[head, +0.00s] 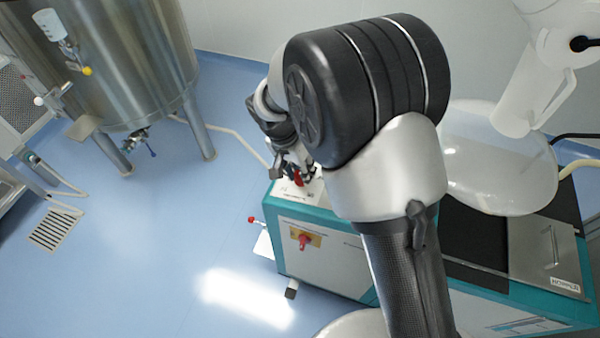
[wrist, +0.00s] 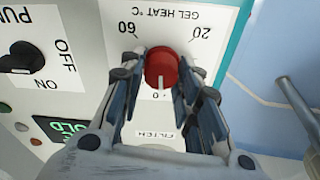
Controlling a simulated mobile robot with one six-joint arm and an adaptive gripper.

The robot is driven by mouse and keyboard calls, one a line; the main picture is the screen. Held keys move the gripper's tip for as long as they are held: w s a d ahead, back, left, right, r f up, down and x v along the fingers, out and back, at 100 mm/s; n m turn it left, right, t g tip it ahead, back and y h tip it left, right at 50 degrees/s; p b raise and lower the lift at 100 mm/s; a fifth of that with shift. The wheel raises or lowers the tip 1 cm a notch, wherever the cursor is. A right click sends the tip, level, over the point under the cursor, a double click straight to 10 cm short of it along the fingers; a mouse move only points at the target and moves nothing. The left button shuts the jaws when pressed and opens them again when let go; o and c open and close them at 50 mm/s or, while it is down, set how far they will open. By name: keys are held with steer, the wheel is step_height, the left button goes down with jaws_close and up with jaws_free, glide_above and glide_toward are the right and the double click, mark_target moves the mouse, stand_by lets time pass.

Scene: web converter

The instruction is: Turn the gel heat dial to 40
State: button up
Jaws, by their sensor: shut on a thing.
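The gel heat dial (wrist: 161,66) is a red round knob on a white panel, upside down in the wrist view. Its scale shows 60 at upper left, 20 at upper right and 0 below. A pale line on the knob's lower side points down toward the 0. My gripper (wrist: 163,76) is shut on the dial, with one finger on each side. The 40 mark is not visible. In the head view my gripper (head: 294,163) is at the top of the teal and white machine (head: 325,262), partly hidden by my arm.
A black pump switch (wrist: 22,62) with OFF and ON marks is left of the dial, above a green-lit display (wrist: 66,130). In the head view, a red switch on a yellow plate (head: 304,241) is on the machine's front. A steel tank (head: 125,60) stands left; open blue floor lies between.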

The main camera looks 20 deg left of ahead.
steer(key=shift+m, duration=0.6)
steer(key=o, duration=1.1)
steer(key=shift+r, duration=0.1)
steer(key=v, duration=1.2)
